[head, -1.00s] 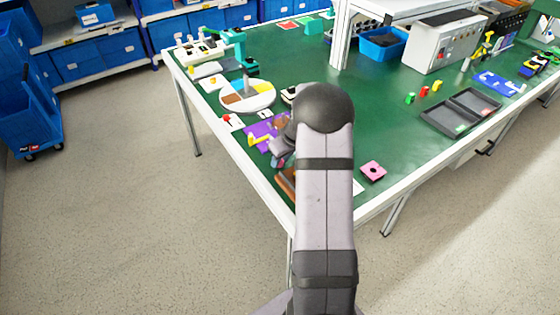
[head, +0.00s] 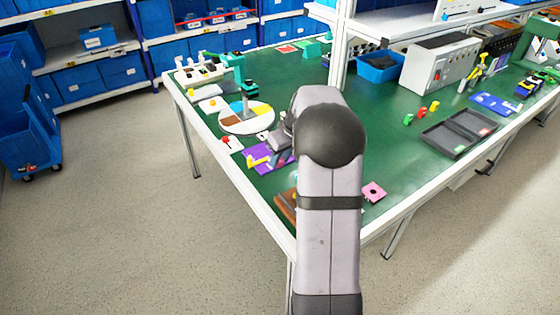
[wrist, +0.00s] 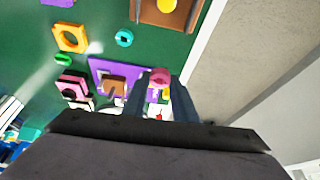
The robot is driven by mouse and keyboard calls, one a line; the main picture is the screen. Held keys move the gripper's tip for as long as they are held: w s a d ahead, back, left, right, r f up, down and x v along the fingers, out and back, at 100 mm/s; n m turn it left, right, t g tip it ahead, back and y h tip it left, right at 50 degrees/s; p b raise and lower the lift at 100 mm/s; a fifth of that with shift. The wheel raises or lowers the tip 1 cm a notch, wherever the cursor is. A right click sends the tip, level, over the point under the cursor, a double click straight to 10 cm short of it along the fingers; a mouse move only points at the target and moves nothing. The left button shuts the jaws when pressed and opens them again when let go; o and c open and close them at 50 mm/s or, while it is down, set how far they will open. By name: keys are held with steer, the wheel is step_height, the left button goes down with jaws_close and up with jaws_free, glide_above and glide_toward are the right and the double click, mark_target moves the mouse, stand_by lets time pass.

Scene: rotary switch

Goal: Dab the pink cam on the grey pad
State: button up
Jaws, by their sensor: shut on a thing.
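My gripper (wrist: 160,88) shows in the wrist view with its two dark fingers closed around a small rounded pink piece, which I take to be the pink cam (wrist: 160,76). The cam sits at the fingertips. Below and beyond it is a purple board (wrist: 100,70) with a brown block (wrist: 115,86) on it. I cannot clearly make out the grey pad in either view.
A pink block with a dark hole (head: 374,192) lies right of my arm. A round multicoloured disc (head: 246,118) stands behind the purple board. Dark trays (head: 450,138) lie at the right.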

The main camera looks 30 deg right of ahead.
steer(key=shift+s+d+r+p, duration=0.15)
steer(key=shift+d+r+p, duration=0.15)
steer(key=shift+r, duration=0.15)
steer(key=s+d+n+y+p, duration=0.1)
steer(key=s+n+y+p, duration=0.1)
steer(key=s+n+p, duration=0.4)
steer(key=s+p, duration=0.2)
steer(key=p, duration=0.2)
steer(key=shift+s+f+g+p, duration=0.25)
steer(key=shift+f+g+p, duration=0.05)
steer(key=shift+g+p, duration=0.1)
steer(key=shift+f, duration=0.15)
steer(key=shift+f+b, duration=1.45)
steer(key=shift+f, duration=1.3)
steer(key=shift+f+b, duration=0.6)
steer(key=shift+b, duration=0.1)
